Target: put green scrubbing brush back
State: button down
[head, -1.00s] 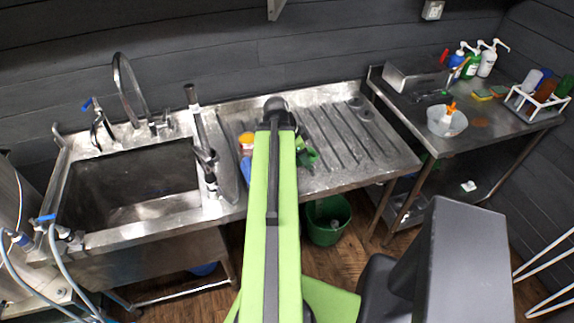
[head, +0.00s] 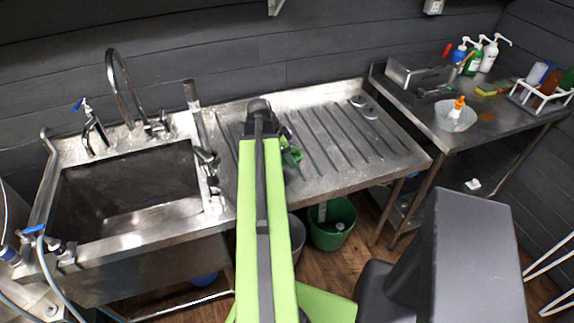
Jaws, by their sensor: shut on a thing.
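My gripper (head: 284,137) is over the ribbed steel drainboard (head: 345,140), at the far end of my light green arm. Most of it is hidden behind the arm. A dark green piece, taken as the green scrubbing brush (head: 292,156), shows just right of the arm at the gripper. The gripper is shut on it. The arm covers its left part, and its exact shape and gap to the drainboard cannot be told.
The sink basin (head: 125,190) and tall tap are left. A steel side table (head: 480,125) at right holds a clear bowl (head: 455,117), sponge (head: 487,90), pump bottles (head: 488,55) and a white rack (head: 540,100). A green bucket (head: 331,225) stands below the drainboard. Its right half is clear.

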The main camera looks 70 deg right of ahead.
notch_tip(320, 180, down, 4)
jog(key=b, duration=0.3)
jog(key=shift+f, duration=0.1)
jog(key=shift+r, duration=0.25)
jog(key=shift+f, duration=0.25)
jog(key=c, duration=0.6)
grip_release()
jog(key=shift+r, duration=0.1)
jog(key=shift+c, duration=0.2)
jog(key=shift+r, duration=0.1)
jog(key=shift+r, duration=0.2)
jog(key=p+v, duration=1.1)
jog(key=v, duration=0.1)
jog(key=shift+d, duration=0.1)
jog(key=shift+f, duration=0.15)
